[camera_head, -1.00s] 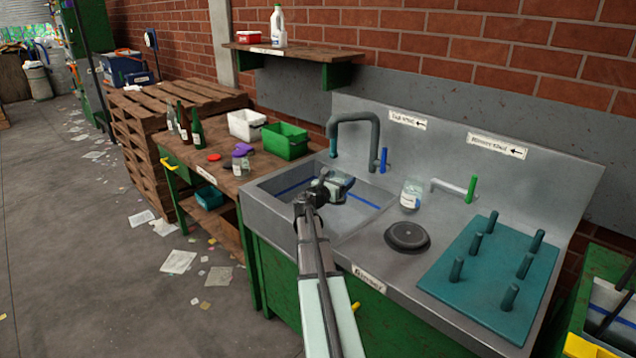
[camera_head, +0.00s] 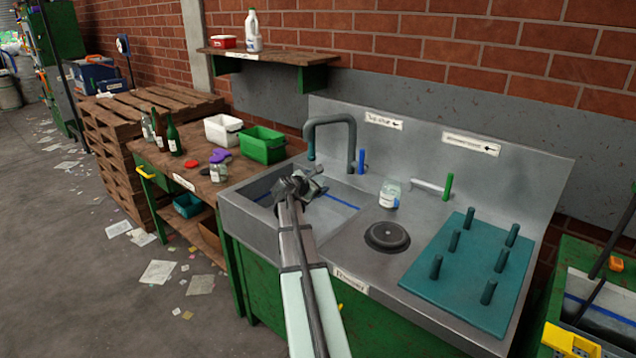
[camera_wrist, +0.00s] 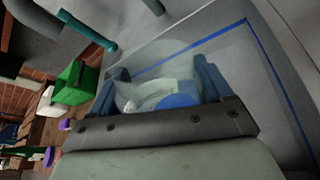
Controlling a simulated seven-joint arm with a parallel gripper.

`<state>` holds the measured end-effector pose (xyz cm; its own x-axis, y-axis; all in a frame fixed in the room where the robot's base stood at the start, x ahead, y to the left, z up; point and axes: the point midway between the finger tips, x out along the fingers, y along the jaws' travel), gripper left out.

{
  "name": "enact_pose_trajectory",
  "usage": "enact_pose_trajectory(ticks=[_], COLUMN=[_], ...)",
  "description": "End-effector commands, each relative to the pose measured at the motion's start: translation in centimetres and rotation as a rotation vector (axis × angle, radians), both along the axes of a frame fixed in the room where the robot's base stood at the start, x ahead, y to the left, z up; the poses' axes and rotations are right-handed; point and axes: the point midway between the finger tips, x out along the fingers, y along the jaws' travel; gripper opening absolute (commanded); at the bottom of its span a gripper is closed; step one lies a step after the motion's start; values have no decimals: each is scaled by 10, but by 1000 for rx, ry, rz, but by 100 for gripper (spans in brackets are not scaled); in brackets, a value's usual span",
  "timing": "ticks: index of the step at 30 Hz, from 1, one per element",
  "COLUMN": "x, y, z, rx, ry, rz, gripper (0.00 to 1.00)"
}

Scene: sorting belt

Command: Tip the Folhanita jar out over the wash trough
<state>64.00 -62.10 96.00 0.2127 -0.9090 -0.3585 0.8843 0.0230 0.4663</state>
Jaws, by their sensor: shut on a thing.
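My gripper (camera_head: 306,186) is over the wash trough (camera_head: 262,188), left of the counter's middle. In the wrist view my gripper (camera_wrist: 162,84) is shut on a clear glass jar (camera_wrist: 150,92) with a white and blue label. The jar lies sideways between the blue fingers. Its label cannot be read, and I cannot tell whether anything is inside. In the head view the gripper mostly hides the jar. A blue line runs along the trough's inside. The dark tap (camera_head: 331,133) arches over the back of the trough.
A similar labelled jar (camera_head: 389,193) stands on the counter beside a round black disc (camera_head: 387,236). A teal peg board (camera_head: 472,268) is at the right. Bottles (camera_head: 173,136), a white tub (camera_head: 222,130) and a green tub (camera_head: 262,144) stand on the left bench.

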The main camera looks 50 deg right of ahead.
Motion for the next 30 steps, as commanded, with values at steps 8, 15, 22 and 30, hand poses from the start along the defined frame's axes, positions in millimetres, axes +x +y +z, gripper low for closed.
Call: enact_pose_trajectory(ticks=[8,15,22,30], x=[5,10,14,16], y=[5,10,14,16], z=[-7,-19,-31,-43], rx=[171,321,461,613], ry=[-175,-324,-463,-616], rz=[-1,-1,-1,-1], gripper=[36,36,36,36])
